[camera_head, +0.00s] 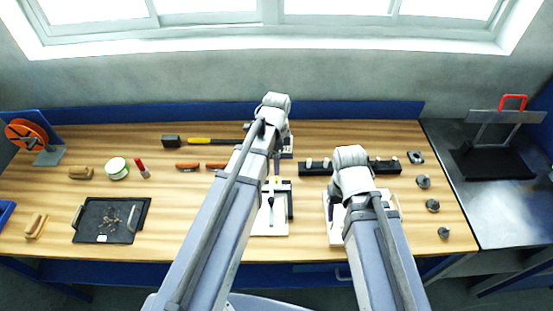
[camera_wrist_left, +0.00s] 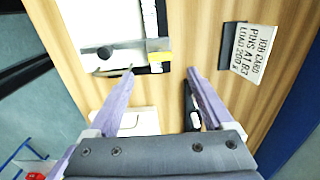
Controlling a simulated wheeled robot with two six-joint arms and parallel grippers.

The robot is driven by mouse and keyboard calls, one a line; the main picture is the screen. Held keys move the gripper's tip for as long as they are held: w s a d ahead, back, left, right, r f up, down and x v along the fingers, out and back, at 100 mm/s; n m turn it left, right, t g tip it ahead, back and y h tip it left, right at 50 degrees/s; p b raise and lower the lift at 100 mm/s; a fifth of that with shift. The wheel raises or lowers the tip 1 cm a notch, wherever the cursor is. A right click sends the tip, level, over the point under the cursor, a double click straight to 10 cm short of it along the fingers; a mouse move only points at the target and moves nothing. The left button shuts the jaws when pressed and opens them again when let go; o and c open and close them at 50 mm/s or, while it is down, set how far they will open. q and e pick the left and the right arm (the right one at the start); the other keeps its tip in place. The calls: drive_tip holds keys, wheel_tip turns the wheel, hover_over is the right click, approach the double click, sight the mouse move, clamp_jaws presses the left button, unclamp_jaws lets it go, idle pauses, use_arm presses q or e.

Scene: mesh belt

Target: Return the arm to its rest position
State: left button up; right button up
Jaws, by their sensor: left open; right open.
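My left arm (camera_head: 232,190) reaches up the middle of the bench in the head view, its wrist above the far part of the table. In the left wrist view my left gripper (camera_wrist_left: 161,73) is open, its two purple fingers spread with nothing between them. A white plate with a black-handled fixture (camera_head: 268,228) lies below and nearer than the left wrist. My right arm (camera_head: 385,255) reaches in at right of centre. My right gripper (camera_head: 335,205) is open above another white-based fixture (camera_head: 335,238), largely hidden by its own wrist.
A black rack (camera_head: 313,169) with small parts stands behind the right wrist. Several grey round parts (camera_head: 432,205) line the right edge. A hammer (camera_head: 172,141), dark tray (camera_head: 90,221) and reel (camera_head: 28,134) are left. A job card (camera_wrist_left: 253,52) shows in the left wrist view.

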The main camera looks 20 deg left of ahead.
use_arm(q)
drive_tip(key=shift+r, duration=0.1)
use_arm(e)
drive_tip(key=shift+r, duration=0.1)
idle(0.3)
use_arm(q)
drive_tip(key=shift+s+d, duration=0.15)
use_arm(e)
wheel_tip(320, 180, down, 7)
drive_tip(key=b, duration=0.6)
drive_tip(key=shift+r+b, duration=0.2)
drive_tip(key=shift+b, duration=0.15)
use_arm(q)
drive_tip(key=s+d+f+n, duration=0.3)
drive_tip(key=s+d+n, duration=0.2)
drive_tip(key=s, duration=0.2)
drive_tip(key=s+d+f+n+y, duration=0.1)
drive_tip(key=s+d+f+n, duration=0.2)
drive_tip(key=s+d+n, duration=0.2)
drive_tip(key=shift+s+f+n, duration=0.3)
drive_tip(key=shift+s+n, duration=0.3)
drive_tip(key=shift+s, duration=0.4)
